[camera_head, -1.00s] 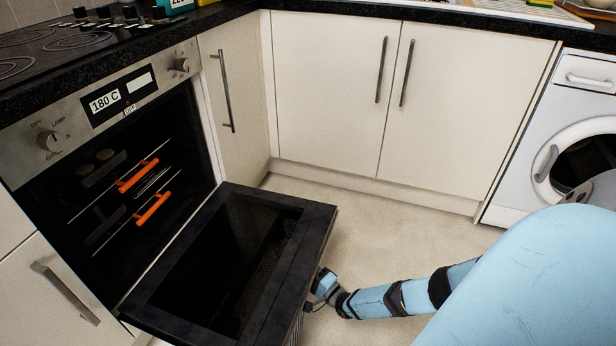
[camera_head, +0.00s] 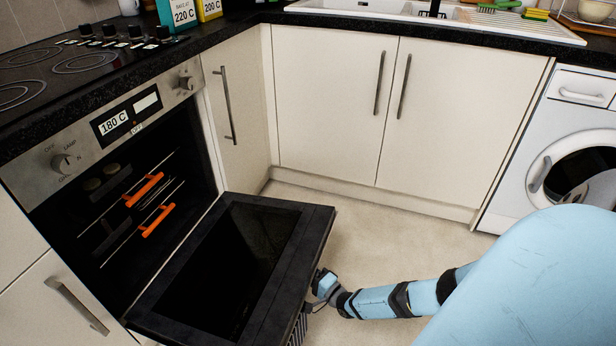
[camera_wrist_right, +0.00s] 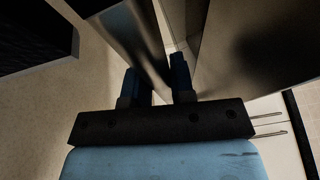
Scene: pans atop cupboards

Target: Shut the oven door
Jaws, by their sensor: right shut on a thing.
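The oven (camera_head: 172,100) is at the left, with its dark cavity showing. Its black-framed door (camera_head: 168,282) is folded down, standing wide open and sloping out over the floor. My right gripper (camera_head: 320,285) is at the door's outer edge, on the right side. In the right wrist view, its two dark fingers (camera_wrist_right: 156,85) are closed around a metal piece (camera_wrist_right: 145,40), which looks like the door's handle. The exact contact is partly hidden. My left gripper is out of view.
Inside the oven are racks with orange grips (camera_head: 158,220). Cream cupboards (camera_head: 330,105) line the back, and a washing machine (camera_head: 568,150) stands at the right. The pale floor (camera_head: 385,240) between door and cupboards is clear. A striped item (camera_head: 299,328) shows below the door.

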